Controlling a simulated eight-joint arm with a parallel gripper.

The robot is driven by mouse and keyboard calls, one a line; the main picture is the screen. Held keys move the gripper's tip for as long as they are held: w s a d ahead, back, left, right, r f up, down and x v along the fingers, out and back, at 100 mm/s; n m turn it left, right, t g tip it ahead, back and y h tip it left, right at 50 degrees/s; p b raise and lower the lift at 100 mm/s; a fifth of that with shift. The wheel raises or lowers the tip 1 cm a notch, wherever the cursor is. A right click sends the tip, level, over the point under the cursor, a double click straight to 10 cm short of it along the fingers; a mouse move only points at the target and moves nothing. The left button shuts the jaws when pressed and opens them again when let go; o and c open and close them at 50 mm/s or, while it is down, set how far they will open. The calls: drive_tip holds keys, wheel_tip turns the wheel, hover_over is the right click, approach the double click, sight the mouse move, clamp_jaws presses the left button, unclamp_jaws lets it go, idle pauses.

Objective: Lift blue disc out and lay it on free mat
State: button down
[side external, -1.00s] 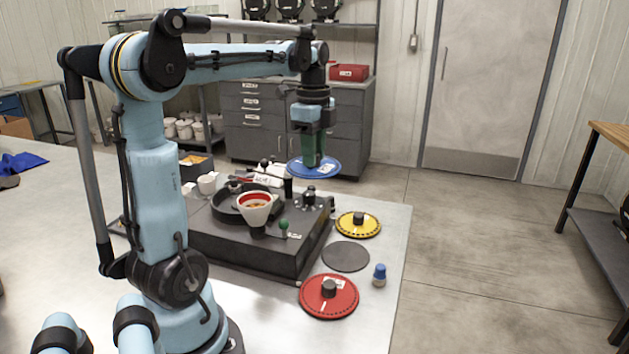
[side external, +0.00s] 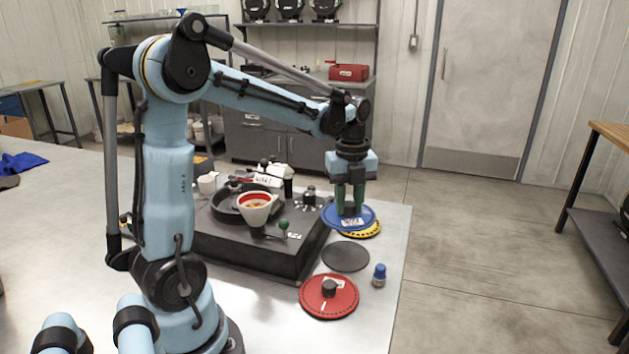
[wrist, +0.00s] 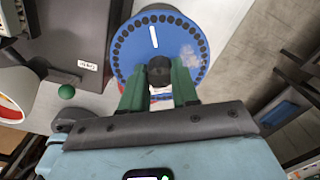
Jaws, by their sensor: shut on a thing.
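The blue disc (side external: 333,219) is held by its dark knob (wrist: 159,71) in my gripper (side external: 350,210). In the wrist view the disc's face (wrist: 190,45) shows a white mark and a ring of dark holes, with the green fingers closed on the knob. In the side view the disc hangs over the yellow disc (side external: 366,232) and hides most of it; any gap between them is hard to tell. The bare dark round mat (side external: 346,256) lies just in front of the yellow disc. The red disc (side external: 328,297) lies nearer the camera.
The dark seed meter (side external: 270,252), with a white hopper (side external: 256,208) and a green-knobbed lever (side external: 283,225), stands left of the discs. A small blue-capped bottle (side external: 379,275) stands right of the bare mat, near the table's right edge.

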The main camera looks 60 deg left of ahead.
sight(348, 219)
drive_tip(key=shift+f, duration=4.9)
drive_tip(key=shift+f, duration=0.5)
drive_tip(key=c, duration=0.5)
unclamp_jaws()
drive_tip(key=shift+r, duration=0.15)
drive_tip(key=shift+r, duration=2.9)
